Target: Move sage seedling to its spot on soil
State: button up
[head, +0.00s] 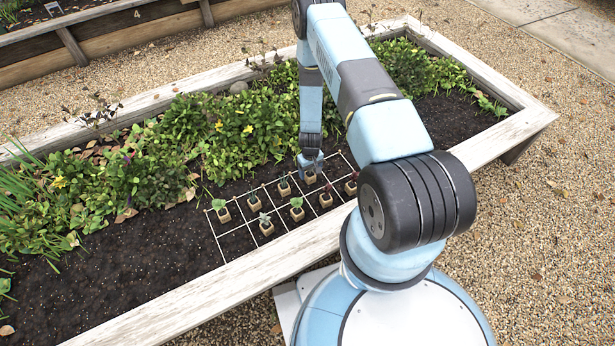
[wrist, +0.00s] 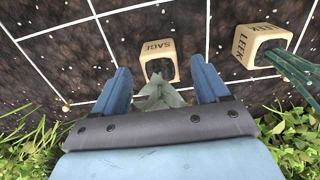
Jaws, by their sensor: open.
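The sage seedling has grey-green leaves (wrist: 160,94) and a tan block (wrist: 148,45) marked SAGE. It stands on the soil in a grid cell. My gripper (wrist: 160,74) is open above it, one finger on each side of the leaves. The block lies just beyond the fingertips, and I cannot tell whether they touch it. In the head view my gripper (head: 312,164) is over the back row of the string grid (head: 233,230), and the block (head: 310,178) shows just below it.
A leek block (wrist: 262,44) is beside my gripper at right in the wrist view. Several other seedlings, including a broad-leaved one (head: 297,212), stand in nearby cells. Dense plants (head: 225,140) border the grid behind, the wooden bed edge (head: 235,285) in front. Some cells are empty.

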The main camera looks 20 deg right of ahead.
notch_tip(320, 180, up, 8)
notch_tip(320, 180, up, 42)
jog(key=t, duration=0.2)
send_over(310, 174)
jog(key=w+a, duration=0.1)
jog(key=w, duration=0.2)
jog(key=s+r+m+t, duration=0.1)
jog(key=s+r, duration=0.5)
jog(key=r, duration=0.3)
jog(key=s+r+t, duration=0.1)
jog(key=s+r, duration=0.5)
jog(key=r, duration=0.3)
jog(key=s+r, duration=0.4)
jog(key=s, duration=0.5)
jog(key=s+r+m+t, duration=0.1)
jog(key=s+r, duration=0.3)
jog(key=s, duration=0.6)
jog(key=shift+a+r+t, duration=0.15)
jog(key=shift+r+t, duration=0.15)
jog(key=shift+r, duration=0.1)
